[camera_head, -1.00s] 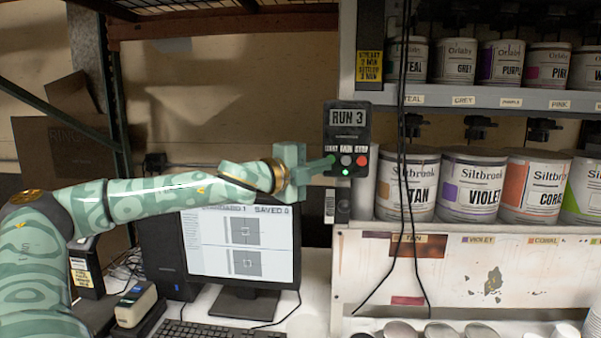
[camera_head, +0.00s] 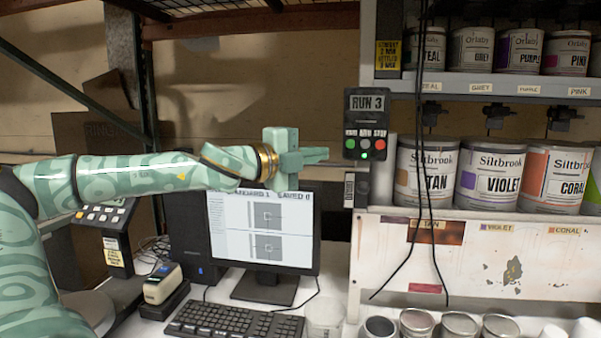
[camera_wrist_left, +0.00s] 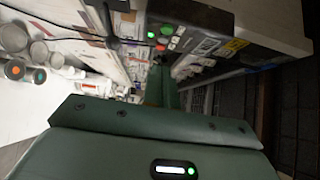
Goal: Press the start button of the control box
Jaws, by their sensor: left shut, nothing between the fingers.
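The control box (camera_head: 353,125) is a dark upright panel with a RUN 3 plate, fixed at the shelf's left edge. The small labels are hard to read. A green lamp (camera_head: 365,155) glows below them. My left gripper (camera_head: 322,155) is shut and empty, pointing right, a short gap left of the box. The wrist view shows its fingers (camera_wrist_left: 159,88) and the box's lit lamp (camera_wrist_left: 151,34).
Dark cables (camera_head: 425,180) hang just right of the box, before shelved paint cans (camera_head: 425,170). Below my left arm stand a monitor (camera_head: 262,230), a keyboard (camera_head: 235,322) and a label device (camera_head: 163,284).

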